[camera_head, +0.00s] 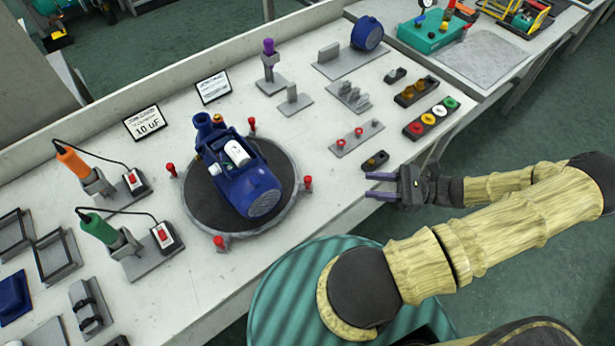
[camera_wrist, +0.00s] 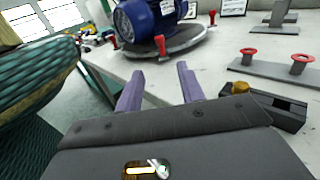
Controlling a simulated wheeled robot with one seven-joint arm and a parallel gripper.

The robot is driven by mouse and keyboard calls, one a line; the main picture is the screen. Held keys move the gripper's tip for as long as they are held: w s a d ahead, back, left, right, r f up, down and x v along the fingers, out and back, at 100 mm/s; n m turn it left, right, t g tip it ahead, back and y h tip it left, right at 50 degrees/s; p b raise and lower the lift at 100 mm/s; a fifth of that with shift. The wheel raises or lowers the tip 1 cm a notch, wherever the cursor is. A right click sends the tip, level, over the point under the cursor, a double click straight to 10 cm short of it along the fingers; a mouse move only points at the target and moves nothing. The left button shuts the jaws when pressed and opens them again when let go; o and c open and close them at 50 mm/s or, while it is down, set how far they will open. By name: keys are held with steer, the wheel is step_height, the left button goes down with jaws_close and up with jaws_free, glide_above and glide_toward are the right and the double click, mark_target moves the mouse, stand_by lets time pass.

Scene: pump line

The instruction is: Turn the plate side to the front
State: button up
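A blue pump (camera_head: 243,180) with a white cylinder on top lies on a round turntable (camera_head: 203,192) with a dark top. Its grilled round end points toward the lower right in the head view. I cannot make out a plate on it. Red knobs (camera_head: 308,183) stand around the turntable's rim. My gripper (camera_head: 368,185) is open and empty, right of the turntable by the table's front edge, apart from the knobs. In the wrist view my gripper (camera_wrist: 160,75) has two spread purple fingers, with the turntable (camera_wrist: 175,45) and a red knob (camera_wrist: 160,46) beyond them.
Right of the turntable stand a small black block (camera_head: 375,160), a strip with red rings (camera_head: 357,138) and a coloured button box (camera_head: 431,117). Left are orange (camera_head: 74,163) and green (camera_head: 97,228) tools on stands. Bare table lies between turntable and gripper.

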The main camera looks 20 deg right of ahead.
mark_target(308, 178)
steer(key=p+x, duration=0.2)
steer(key=x, duration=1.5)
steer(key=shift+s+a, duration=0.1)
jaws_close()
